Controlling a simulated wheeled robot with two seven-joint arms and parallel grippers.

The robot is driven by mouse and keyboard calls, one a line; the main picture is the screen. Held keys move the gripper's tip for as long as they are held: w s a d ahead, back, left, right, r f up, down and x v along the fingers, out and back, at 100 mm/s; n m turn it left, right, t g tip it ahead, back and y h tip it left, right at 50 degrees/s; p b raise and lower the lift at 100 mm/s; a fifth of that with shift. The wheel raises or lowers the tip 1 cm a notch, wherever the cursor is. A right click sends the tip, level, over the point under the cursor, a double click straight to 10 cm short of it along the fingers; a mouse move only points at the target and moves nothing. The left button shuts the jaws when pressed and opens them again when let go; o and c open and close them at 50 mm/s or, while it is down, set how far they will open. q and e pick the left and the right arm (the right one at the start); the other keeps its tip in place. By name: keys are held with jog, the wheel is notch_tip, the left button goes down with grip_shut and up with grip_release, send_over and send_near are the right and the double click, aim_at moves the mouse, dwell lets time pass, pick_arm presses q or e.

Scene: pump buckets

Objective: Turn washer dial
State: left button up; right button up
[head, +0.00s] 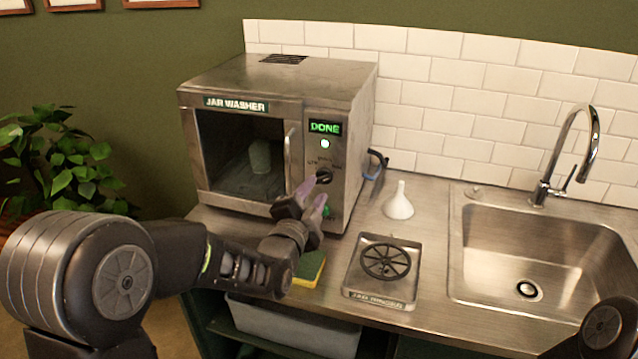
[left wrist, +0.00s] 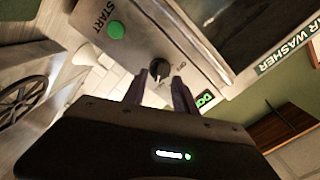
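The jar washer (head: 285,130) is a steel box with a dark glass door at the back of the counter. Its black dial (head: 324,176) sits on the right-hand panel, below a lit green display reading DONE (head: 325,127). My left gripper (head: 312,194) is in front of the panel, just below and left of the dial. In the left wrist view its two purple-grey fingers (left wrist: 160,82) are apart, with the dial (left wrist: 159,69) just beyond the tips. Contact cannot be told. A green START button (left wrist: 116,30) is beside the dial. My right gripper is out of view.
A jar (head: 260,156) shows dimly behind the washer door. A white funnel (head: 398,203), a steel stand with a black wheel (head: 385,262) and a sponge (head: 309,268) are on the counter. The sink (head: 540,255) is at right. A grey bin (head: 290,328) is below.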

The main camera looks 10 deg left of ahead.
aim_at(321, 181)
pick_arm(q)
jog(key=shift+w+d+p, duration=0.1)
jog(key=shift+w+p, duration=0.2)
jog(key=shift+w, duration=1.5)
grip_shut()
